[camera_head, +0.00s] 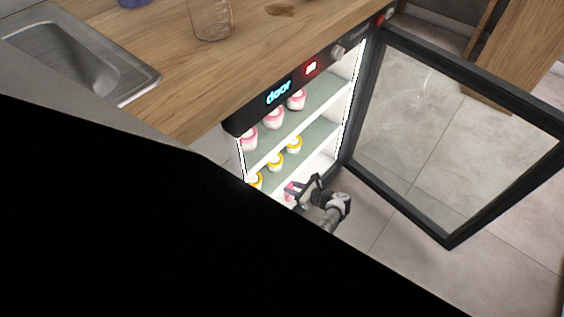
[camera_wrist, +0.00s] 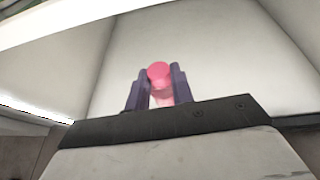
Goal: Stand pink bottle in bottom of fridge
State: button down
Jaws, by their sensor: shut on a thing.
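The pink bottle (camera_wrist: 158,74) is between the two purple fingers of my gripper (camera_wrist: 158,88) in the wrist view, its pink cap towards the camera. My gripper is shut on it. In the head view my gripper (camera_head: 293,190) reaches into the bottom of the open fridge (camera_head: 249,118), below the lower shelf. A bit of pink from the bottle (camera_head: 289,186) shows there between the fingers. The pale fridge floor (camera_wrist: 205,45) lies around the bottle in the wrist view. Whether the bottle's base touches the floor is hidden.
The upper shelf holds several pink-topped bottles (camera_head: 273,118); the lower shelf holds yellow-topped ones (camera_head: 275,161). The glass fridge door (camera_head: 450,130) stands wide open to the right. A wooden counter (camera_head: 160,45) with a glass jar (camera_head: 211,18) and a sink (camera_head: 75,55) is above. The fridge bottom around the bottle looks clear.

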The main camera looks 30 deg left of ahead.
jog(key=a, duration=0.3)
jog(key=shift+w+a+b, duration=0.15)
jog(key=shift+a+b, duration=0.15)
jog(key=shift+a, duration=0.05)
jog(key=f+b, duration=0.1)
jog(key=f, duration=0.1)
jog(key=a+f+b, duration=0.1)
jog(key=b, duration=0.1)
jog(key=shift+f, duration=0.35)
jog(key=shift+r, duration=0.1)
jog(key=c, duration=1.2)
grip_release()
jog(key=shift+d, duration=0.1)
jog(key=p+v, duration=0.5)
jog(key=v, duration=0.7)
jog(key=shift+w, duration=0.1)
